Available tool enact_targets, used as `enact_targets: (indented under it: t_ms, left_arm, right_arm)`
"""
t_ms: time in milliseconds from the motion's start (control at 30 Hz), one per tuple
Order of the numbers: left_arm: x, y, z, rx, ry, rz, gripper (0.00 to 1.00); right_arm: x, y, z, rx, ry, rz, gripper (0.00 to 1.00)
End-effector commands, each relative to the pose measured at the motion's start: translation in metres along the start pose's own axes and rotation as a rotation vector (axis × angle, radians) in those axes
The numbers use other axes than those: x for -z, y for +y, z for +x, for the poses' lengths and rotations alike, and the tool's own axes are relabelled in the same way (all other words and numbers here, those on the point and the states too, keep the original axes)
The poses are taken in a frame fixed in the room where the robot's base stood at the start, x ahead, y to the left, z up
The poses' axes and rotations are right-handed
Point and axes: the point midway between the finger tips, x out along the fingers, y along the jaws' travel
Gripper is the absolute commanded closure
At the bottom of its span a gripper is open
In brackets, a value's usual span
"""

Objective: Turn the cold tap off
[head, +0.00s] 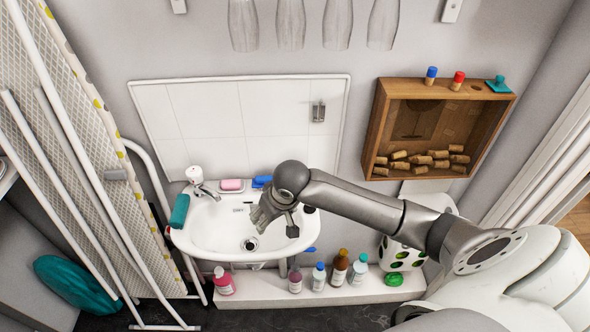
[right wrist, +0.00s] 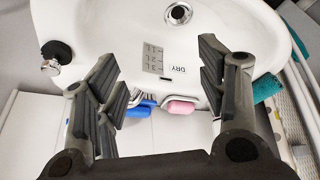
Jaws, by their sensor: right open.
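The white basin (head: 215,235) has a tap at each back corner. The left tap (head: 197,182) has a white top and a chrome spout. The other tap (head: 309,209), with a black top, is partly hidden by my right arm; it also shows at the left of the right wrist view (right wrist: 57,52). I cannot tell from any marking which is cold. My right gripper (head: 267,213) is over the back of the basin, between the taps. Its fingers (right wrist: 158,70) are open and empty, apart from both taps. My left gripper is not in view.
Pink soap (head: 231,185) and a blue brush (head: 262,181) lie on the basin's back ledge. A teal cloth (head: 179,211) hangs at its left edge. Several bottles (head: 339,268) stand on a low ledge below. An ironing board (head: 95,150) leans at left. A wooden cork box (head: 440,125) hangs at right.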

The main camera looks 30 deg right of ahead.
Motion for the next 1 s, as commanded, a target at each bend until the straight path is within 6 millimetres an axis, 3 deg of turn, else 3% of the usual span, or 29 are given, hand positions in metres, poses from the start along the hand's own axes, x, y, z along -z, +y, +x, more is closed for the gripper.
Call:
enact_targets:
  t_ms: [33,100,300,500,667,1000]
  left_arm:
    - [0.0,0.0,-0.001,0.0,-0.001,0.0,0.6]
    - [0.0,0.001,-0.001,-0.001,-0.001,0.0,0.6]
    - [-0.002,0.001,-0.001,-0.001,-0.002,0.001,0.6]
    - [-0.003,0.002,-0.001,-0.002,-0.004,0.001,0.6]
    - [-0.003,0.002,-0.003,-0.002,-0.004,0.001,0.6]
    - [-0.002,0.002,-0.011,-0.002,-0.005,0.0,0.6]
  right_arm:
    - [0.018,0.018,-0.011,-0.032,0.007,0.029,0.35]
    - [0.036,0.04,-0.024,-0.066,0.006,0.084,0.35]
    - [0.075,0.098,-0.058,-0.139,0.015,0.252,0.35]
    - [0.089,0.124,-0.074,-0.166,0.021,0.343,0.35]
    - [0.09,0.128,-0.064,-0.167,0.019,0.353,0.35]
    - [0.089,0.137,-0.006,-0.167,0.019,0.352,0.35]
